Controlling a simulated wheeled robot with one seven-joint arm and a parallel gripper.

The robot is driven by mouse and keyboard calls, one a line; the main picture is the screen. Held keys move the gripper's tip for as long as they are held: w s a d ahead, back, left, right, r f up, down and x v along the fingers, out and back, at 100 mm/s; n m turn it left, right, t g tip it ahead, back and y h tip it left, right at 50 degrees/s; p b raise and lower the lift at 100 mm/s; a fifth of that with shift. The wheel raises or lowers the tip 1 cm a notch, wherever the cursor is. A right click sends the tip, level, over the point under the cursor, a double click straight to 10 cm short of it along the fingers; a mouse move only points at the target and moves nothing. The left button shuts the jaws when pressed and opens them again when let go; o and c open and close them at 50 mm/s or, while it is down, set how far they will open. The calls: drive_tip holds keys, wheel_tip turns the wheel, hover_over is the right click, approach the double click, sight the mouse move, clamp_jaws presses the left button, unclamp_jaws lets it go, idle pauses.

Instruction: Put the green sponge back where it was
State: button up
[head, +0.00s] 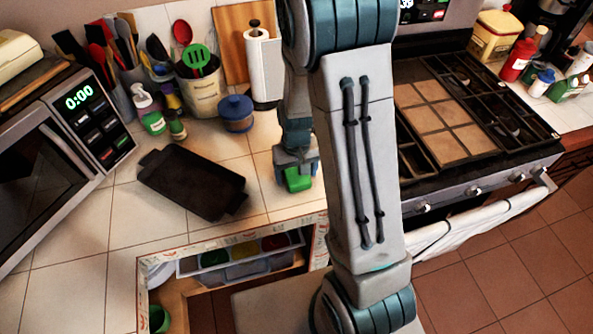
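The green sponge (298,181) is at the end of my gripper (297,172), over the tiled counter to the right of the black tray. The fingers sit close on either side of the sponge and look shut on it. My arm hides part of the gripper, and I cannot tell whether the sponge touches the counter or is held just above it.
A black tray (193,183) lies on the counter beside the microwave (62,150). A blue pot (236,114), paper towel roll (264,68) and utensil crock (203,92) stand behind. Below is an open drawer (245,270) with bins. The stove (470,115) is right.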

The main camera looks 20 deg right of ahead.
sight(296, 172)
wheel_tip(296, 172, up, 12)
drive_tip(key=s+r+t, duration=0.3)
drive_tip(key=s+r, duration=0.7)
drive_tip(key=s, duration=0.4)
drive_tip(key=shift+r+t, duration=0.3)
